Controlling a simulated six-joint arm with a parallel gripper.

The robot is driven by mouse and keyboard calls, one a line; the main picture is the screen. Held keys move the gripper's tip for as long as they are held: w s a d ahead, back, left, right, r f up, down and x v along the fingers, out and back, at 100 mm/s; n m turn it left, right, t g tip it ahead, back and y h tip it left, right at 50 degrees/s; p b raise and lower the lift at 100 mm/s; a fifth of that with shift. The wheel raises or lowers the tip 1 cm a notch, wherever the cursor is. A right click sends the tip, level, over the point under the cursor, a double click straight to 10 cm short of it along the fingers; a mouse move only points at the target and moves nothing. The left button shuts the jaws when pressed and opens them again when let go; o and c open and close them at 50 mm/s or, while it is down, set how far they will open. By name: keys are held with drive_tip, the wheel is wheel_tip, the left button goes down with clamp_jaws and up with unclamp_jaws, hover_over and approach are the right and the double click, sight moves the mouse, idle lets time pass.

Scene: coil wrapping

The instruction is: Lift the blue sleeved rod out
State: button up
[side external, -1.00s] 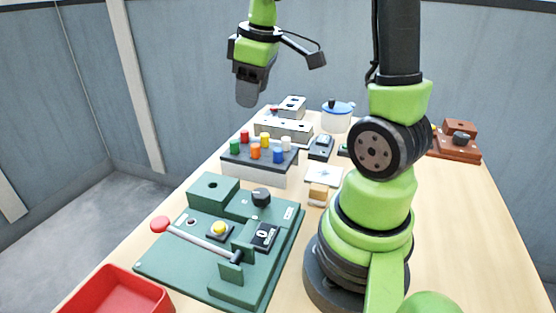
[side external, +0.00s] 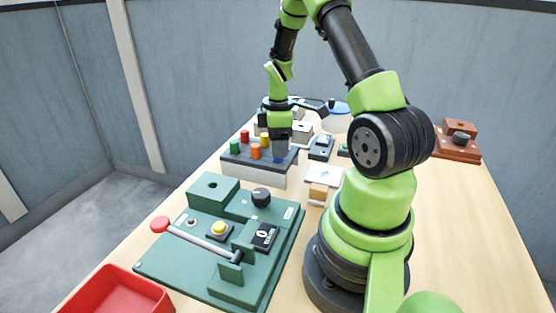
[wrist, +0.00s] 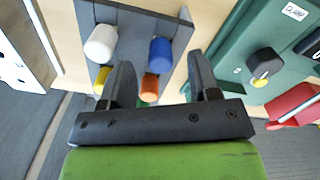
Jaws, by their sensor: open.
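The blue sleeved rod (wrist: 160,55) stands in a grey-topped rack (side external: 240,172). In the wrist view it shows between my two fingers, close to their tips. In the side view only a little of the blue rod (side external: 278,158) shows below my gripper (side external: 281,148). My gripper is open and over the rack's right part, pointing down. I cannot tell whether the fingers are beside the rod or still above it. A white rod (wrist: 101,43) and an orange rod (wrist: 149,87) stand near the blue one.
Yellow (side external: 265,139), red (side external: 245,136) and green (side external: 234,147) rods also stand in the rack. A green fixture (side external: 195,265) with a red-knobbed lever lies in front, and a red tray (side external: 120,292) at the front left. A blue-lidded pot (side external: 337,112) stands behind.

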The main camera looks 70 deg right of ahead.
drive_tip(key=shift+f, duration=1.4)
drive_tip(key=c, duration=1)
drive_tip(key=shift+c, duration=0.2)
wheel_tip(320, 180, up, 10)
drive_tip(key=shift+r, duration=0.1)
